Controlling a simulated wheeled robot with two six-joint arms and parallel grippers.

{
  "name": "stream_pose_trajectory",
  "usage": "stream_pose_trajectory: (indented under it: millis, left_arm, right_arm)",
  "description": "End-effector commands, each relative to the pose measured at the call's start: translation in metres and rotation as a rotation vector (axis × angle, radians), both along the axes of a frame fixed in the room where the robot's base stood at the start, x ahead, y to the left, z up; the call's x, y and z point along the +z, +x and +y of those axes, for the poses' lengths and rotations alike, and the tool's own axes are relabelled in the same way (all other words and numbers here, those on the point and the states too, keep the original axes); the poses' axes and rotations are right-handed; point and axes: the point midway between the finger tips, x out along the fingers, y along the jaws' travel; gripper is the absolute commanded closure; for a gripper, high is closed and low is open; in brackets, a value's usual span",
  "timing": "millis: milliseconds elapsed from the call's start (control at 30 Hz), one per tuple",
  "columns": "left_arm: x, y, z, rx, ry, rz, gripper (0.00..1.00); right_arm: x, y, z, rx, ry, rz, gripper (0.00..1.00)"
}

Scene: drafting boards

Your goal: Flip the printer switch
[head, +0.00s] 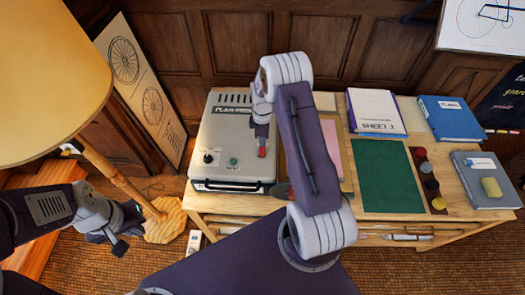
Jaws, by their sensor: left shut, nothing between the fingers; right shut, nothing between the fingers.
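The printer (228,112), a grey box lettered "PLAN PRESS", stands at the left end of the table. A small switch (208,157) with a dark tip is on its top, near the front left corner. A green button (233,161) sits to its right. My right gripper (262,138) is shut, over the right part of the printer, to the right of the switch and apart from it. A small red part (262,152) shows just below it; I cannot tell what it belongs to. My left gripper (120,246) is shut and empty, low by the lamp, left of the table.
A floor lamp (120,170) with a wide shade stands at the left. My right arm hides part of the table's middle.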

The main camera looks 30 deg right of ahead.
Motion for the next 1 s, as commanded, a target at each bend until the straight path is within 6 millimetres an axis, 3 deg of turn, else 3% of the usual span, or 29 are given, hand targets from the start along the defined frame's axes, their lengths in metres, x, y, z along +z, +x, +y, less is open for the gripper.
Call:
stream_pose_trajectory:
  millis: [1000]
  left_arm:
    - [-0.0057, 0.0000, 0.0000, 0.000, 0.000, 0.000, 1.00]
  right_arm:
    - [-0.0080, -0.0001, 0.0001, 0.000, 0.000, 0.000, 1.00]
